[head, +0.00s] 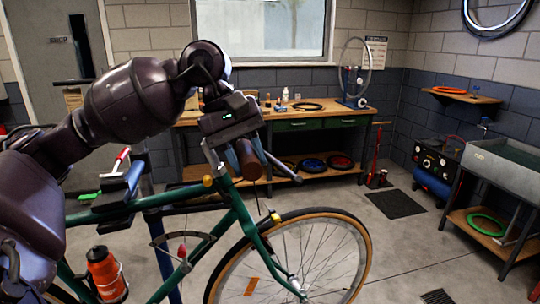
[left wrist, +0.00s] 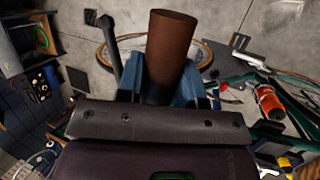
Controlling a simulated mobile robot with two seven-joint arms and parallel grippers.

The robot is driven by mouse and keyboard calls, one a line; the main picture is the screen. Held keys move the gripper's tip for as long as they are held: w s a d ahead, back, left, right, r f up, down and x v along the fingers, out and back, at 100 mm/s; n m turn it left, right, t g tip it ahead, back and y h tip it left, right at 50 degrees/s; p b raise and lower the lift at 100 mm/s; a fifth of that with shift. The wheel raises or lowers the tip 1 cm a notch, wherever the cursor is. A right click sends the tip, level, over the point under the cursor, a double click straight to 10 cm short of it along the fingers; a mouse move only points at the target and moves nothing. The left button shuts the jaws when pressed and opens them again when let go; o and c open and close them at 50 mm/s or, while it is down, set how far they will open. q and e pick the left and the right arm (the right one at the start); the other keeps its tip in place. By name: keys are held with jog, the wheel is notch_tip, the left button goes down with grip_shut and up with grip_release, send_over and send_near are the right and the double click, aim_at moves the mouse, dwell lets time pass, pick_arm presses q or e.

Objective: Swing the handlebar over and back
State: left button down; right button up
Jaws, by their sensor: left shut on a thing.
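The green bike (head: 245,220) is held in a stand, with its front wheel (head: 367,262) at the lower right of the head view. My left gripper (head: 246,162) is shut on the brown grip of the handlebar (head: 248,158), just above the front of the frame. In the left wrist view the brown grip (left wrist: 171,50) stands between the blue fingers (left wrist: 135,75) and sticks out past them. Much of the handlebar is hidden behind my left gripper. My right gripper is not in view.
An orange bottle (head: 103,270) sits on the frame. A wooden workbench (head: 325,113) stands behind. A grey parts washer (head: 505,160) is at the right. The floor between wheel and washer is mostly clear.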

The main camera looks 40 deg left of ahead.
pick_arm(q)
jog(key=shift+s+a+f+m, duration=0.3)
jog(key=shift+s+f, duration=0.15)
jog(key=shift+s, duration=0.15)
jog(key=shift+s+a+m, duration=0.3)
jog(key=shift+s+m, duration=0.3)
jog(key=shift+s, duration=0.3)
jog(key=c, duration=0.8)
grip_release()
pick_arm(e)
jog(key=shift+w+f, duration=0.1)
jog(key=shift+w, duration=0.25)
pick_arm(q)
jog(key=v, duration=1)
jog(key=shift+w+r, duration=0.15)
jog(key=shift+r, duration=0.25)
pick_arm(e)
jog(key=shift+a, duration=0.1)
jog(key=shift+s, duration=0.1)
